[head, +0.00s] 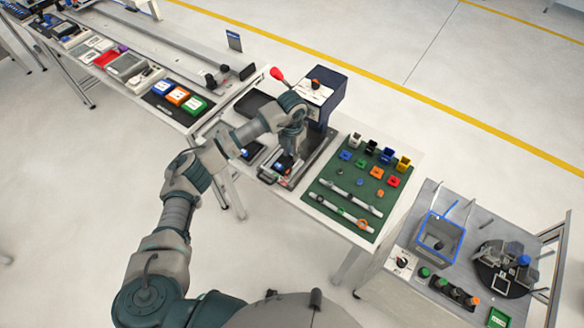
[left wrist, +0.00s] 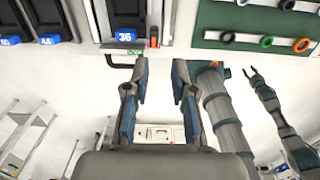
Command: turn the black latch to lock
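My left gripper (left wrist: 160,72) is open and empty in the left wrist view, its two fingers apart below the front edge of the dark fixture (left wrist: 127,14). In the head view it hangs over the near end of the same fixture (head: 314,160), largely hidden by my wrist. A black loop-shaped handle (left wrist: 117,61) is at the fixture's front edge, left of my fingers and apart from them. I cannot tell whether this is the latch. My right gripper (left wrist: 251,71) looks open and empty.
A green mat (head: 328,207) with small coloured blocks and rods lies to the right. A dark blue machine (head: 325,95) with a red-knobbed lever (head: 277,73) stands behind. A grey table (head: 470,215) with a blue-rimmed bin is further right.

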